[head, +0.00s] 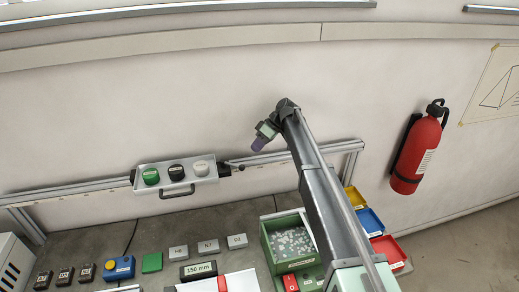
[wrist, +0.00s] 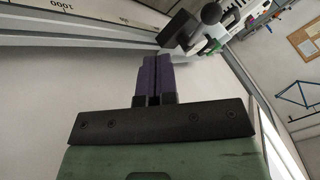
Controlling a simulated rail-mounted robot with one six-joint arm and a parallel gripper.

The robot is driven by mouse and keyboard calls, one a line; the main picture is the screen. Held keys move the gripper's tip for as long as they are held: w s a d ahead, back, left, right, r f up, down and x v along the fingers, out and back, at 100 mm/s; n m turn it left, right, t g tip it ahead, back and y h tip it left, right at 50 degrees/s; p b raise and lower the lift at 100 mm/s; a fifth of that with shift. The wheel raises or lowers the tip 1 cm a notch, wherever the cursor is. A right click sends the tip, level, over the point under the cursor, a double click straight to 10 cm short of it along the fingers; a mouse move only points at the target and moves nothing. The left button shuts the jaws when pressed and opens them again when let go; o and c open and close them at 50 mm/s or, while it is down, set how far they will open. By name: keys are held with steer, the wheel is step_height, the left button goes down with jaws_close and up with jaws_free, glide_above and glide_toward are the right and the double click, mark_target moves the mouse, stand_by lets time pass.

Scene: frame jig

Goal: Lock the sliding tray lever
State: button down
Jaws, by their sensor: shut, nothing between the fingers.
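The sliding tray (head: 150,190) hangs on the rail along the back wall at left of centre in the head view. It holds a green, a black and a white round piece and has a dark handle on its front. A small dark part (head: 226,169) sits at its right end, perhaps the lever; its setting is too small to tell. My gripper (head: 257,147) is up and right of the tray, apart from it. In the wrist view its purple fingers (wrist: 152,75) are shut together, empty. Past their tips shows a dark block with a rounded knob (wrist: 211,14).
The metal rail (head: 85,192) runs along the wall. The bench below holds a green bin (head: 283,262), several small labelled blocks and a blue box (head: 119,268). Coloured bins stand right of my arm. A red fire extinguisher (head: 417,153) hangs on the right wall.

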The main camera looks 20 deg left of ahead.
steer(key=s+a+f+b, duration=0.2)
steer(key=s+a+f, duration=0.1)
steer(key=s+a, duration=0.1)
steer(key=shift+s+f, duration=0.15)
steer(key=shift+s, duration=0.75)
steer(key=shift+d, duration=0.2)
